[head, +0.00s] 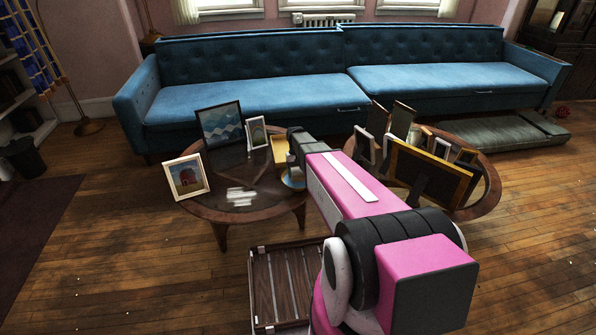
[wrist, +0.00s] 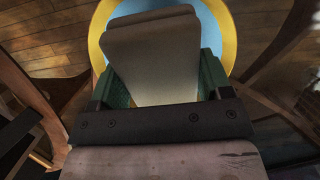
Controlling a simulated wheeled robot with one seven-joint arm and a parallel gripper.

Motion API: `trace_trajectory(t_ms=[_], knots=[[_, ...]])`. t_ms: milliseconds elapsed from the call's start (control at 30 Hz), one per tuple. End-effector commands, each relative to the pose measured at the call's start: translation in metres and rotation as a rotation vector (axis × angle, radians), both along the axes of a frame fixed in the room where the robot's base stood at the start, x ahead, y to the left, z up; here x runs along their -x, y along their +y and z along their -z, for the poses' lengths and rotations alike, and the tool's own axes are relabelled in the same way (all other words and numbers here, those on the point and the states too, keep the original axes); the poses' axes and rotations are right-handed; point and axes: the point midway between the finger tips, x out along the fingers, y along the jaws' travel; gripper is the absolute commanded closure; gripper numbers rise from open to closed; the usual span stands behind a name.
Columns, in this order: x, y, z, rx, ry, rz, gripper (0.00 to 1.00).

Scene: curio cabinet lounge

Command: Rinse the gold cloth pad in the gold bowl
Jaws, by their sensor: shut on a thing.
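My gripper (wrist: 163,75) has green fingers and is shut on the cloth pad (wrist: 150,45), which looks pale tan-grey in the wrist view. The gold bowl (wrist: 229,45), with a gold rim and a blue inside, is behind the pad in that view. The pad overlaps the middle of the bowl; I cannot tell whether it touches the inside. In the head view the bowl (head: 292,184) sits at the right edge of the left round table (head: 226,208), partly hidden by my arm. My gripper (head: 298,142) is above that edge, its fingers hidden.
Picture frames stand on the left table, including a white one (head: 186,176) and a dark one (head: 221,127). A second round table (head: 488,197) is crowded with frames. A blue sofa (head: 250,95) runs behind. A slatted wooden piece (head: 285,290) is near my base. Floor at left is open.

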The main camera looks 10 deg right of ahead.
Motion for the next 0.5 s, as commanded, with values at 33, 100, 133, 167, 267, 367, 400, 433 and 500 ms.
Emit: trace_trajectory(t_ms=[33, 100, 133, 167, 267, 367, 400, 433, 500], knots=[[0.0, 0.0, 0.002, 0.0, 0.0, 0.0, 0.47], [0.0, 0.0, 0.003, 0.0, 0.0, 0.0, 0.47], [0.0, 0.0, 0.004, 0.0, 0.0, 0.0, 0.47], [0.0, 0.0, 0.005, 0.0, 0.0, 0.0, 0.47], [0.0, 0.0, 0.007, 0.0, 0.0, 0.0, 0.47], [0.0, 0.0, 0.01, 0.0, -0.001, 0.0, 0.47], [0.0, 0.0, 0.011, 0.0, -0.001, 0.0, 0.47], [-0.001, 0.0, 0.011, 0.0, -0.001, 0.0, 0.47], [-0.001, 0.0, 0.013, 0.0, -0.001, 0.0, 0.47]])
